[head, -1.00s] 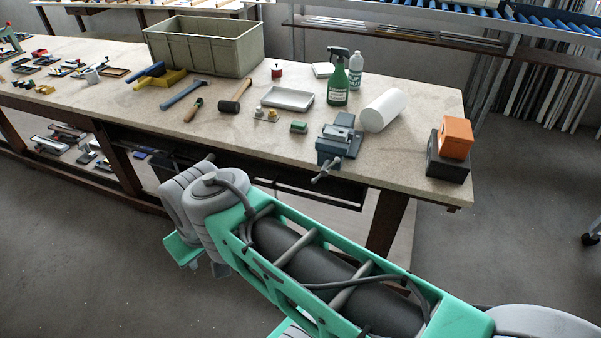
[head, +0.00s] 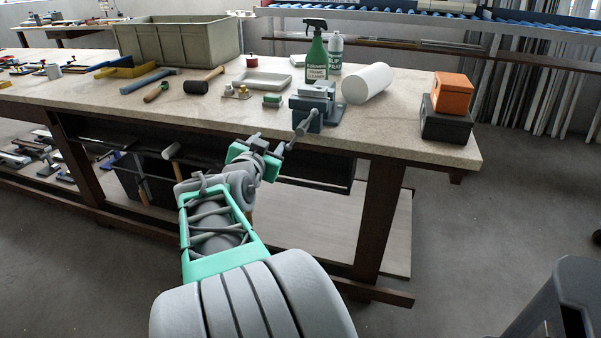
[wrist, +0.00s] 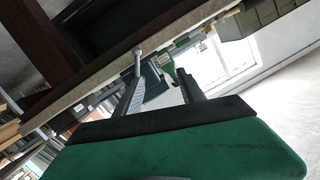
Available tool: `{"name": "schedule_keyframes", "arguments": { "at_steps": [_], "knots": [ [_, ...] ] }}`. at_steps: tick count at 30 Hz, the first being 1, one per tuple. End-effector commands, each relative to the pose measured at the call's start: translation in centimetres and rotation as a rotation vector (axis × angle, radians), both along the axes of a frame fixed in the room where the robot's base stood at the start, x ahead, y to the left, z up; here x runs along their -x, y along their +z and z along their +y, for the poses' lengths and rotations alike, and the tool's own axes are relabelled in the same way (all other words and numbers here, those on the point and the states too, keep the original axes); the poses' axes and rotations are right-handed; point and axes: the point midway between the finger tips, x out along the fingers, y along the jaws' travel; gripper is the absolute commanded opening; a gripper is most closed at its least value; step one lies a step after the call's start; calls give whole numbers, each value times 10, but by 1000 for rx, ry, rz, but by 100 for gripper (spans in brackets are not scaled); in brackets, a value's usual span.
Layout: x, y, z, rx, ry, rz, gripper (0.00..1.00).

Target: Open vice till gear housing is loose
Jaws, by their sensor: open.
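The blue-grey vice (head: 308,114) is fixed at the front edge of the workbench in the head view. Its handle (head: 301,129) hangs at the front, over the edge. A grey part shows at the vice's top; I cannot make out the gear housing clearly. My gripper (head: 284,148) is below and just left of the handle, in front of the bench edge. In the wrist view its two dark fingers (wrist: 160,75) stand apart with nothing held. The handle (wrist: 137,60) shows close to the left fingertip, and the vice (wrist: 154,88) lies beyond, between the fingers.
Close around the vice on the workbench (head: 400,140) are a green spray bottle (head: 316,58), a white roll (head: 367,83), a green block (head: 272,101) and a tray (head: 262,80). Orange (head: 452,93) and black (head: 445,125) boxes stand at the right corner. A shelf lies under the bench.

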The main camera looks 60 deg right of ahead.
Motion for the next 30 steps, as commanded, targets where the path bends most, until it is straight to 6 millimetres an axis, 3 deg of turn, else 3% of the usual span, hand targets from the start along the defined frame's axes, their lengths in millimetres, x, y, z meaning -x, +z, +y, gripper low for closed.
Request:
{"name": "schedule_keyframes", "arguments": {
  "at_steps": [1,6,19,29,30],
  "knots": [
    [19,-21,-17,52,-55,-29,47],
    [47,-9,-41,153,-129,-78,47],
    [37,-6,-109,155,-130,-79,47],
    [35,-5,-116,154,-127,-78,47],
    [35,-5,-116,154,-127,-78,43]
  ]
}}
